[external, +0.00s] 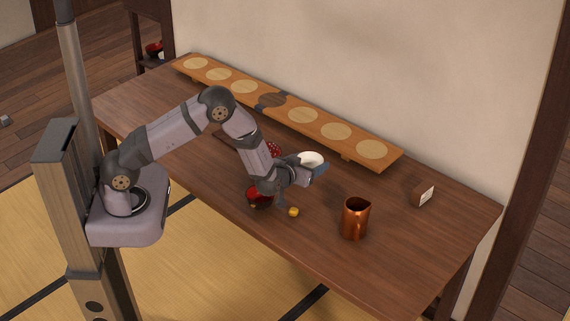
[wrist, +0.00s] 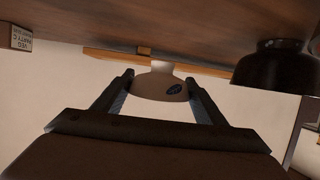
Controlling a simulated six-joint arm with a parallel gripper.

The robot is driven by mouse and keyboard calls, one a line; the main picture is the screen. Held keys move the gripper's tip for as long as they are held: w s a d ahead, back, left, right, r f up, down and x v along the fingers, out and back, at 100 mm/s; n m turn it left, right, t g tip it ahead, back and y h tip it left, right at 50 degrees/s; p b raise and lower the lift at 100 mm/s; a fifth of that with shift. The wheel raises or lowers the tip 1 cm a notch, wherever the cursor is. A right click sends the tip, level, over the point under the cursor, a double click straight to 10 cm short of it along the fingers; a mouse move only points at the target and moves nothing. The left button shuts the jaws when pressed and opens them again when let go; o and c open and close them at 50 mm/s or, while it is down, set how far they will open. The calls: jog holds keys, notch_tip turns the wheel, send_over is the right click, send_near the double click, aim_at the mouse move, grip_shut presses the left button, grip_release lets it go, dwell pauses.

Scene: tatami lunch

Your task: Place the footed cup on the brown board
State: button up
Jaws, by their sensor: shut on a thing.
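The footed cup (external: 311,158) is white. In the wrist view, where the scene is upside down, the cup (wrist: 160,90) sits between the fingertips, with a dark blue mark on its side. My gripper (wrist: 160,80) is shut on it and holds it over the table; the fingers hide part of the cup in the external view. A long, raised orange-brown board (external: 305,118) with several pale discs and one dark middle section stands along the wall, behind my gripper. A dark brown flat piece (external: 226,136) shows partly behind my arm; I cannot tell its full shape.
A copper pitcher (external: 355,220) stands right of my gripper. A red bowl (external: 258,199) and a small yellow thing (external: 293,212) are below it. A red patterned item (external: 273,149) is half hidden behind my arm.

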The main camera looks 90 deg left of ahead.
jog(key=shift+r, duration=2.5)
